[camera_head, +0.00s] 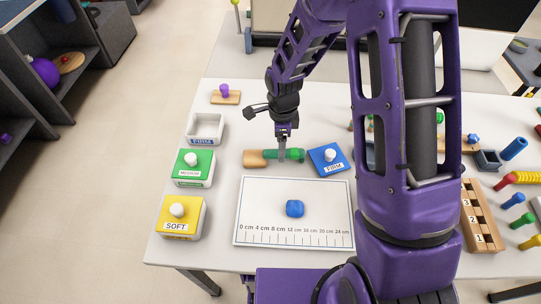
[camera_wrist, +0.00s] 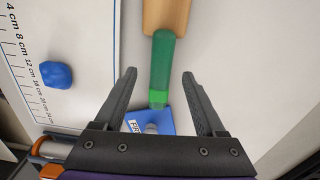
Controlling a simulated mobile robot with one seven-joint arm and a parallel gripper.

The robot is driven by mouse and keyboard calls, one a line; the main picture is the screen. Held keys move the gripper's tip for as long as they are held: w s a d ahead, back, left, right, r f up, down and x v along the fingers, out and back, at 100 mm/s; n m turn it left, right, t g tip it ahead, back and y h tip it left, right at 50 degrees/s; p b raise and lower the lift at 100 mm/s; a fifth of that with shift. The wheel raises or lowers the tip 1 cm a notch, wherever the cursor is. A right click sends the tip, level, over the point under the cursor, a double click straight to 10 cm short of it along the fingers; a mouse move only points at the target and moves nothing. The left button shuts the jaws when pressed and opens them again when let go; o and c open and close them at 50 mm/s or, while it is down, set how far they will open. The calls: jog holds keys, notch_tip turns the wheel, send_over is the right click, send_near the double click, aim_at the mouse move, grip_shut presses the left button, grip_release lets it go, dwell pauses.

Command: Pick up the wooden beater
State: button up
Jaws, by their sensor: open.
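The wooden beater (camera_head: 254,158) lies on the white table, with a pale wooden head to the left and a green handle to the right. In the wrist view its head (camera_wrist: 166,14) is at the top edge, partly cut off, and the green handle runs down the middle. My gripper (camera_head: 282,153) is over the green handle and hides part of it in the head view. In the wrist view my gripper (camera_wrist: 159,76) is open, with one finger on each side of the handle and visible gaps to both. Whether the fingers are down at handle height is hard to tell.
A white measuring board (camera_head: 265,220) with a blue lump (camera_head: 294,208) lies in front. Green (camera_head: 183,180) and yellow (camera_head: 164,221) lidded boxes and an open white box (camera_head: 205,118) stand left.

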jog(key=shift+w+a+f, duration=0.1)
jog(key=shift+f, duration=1.85)
grip_shut()
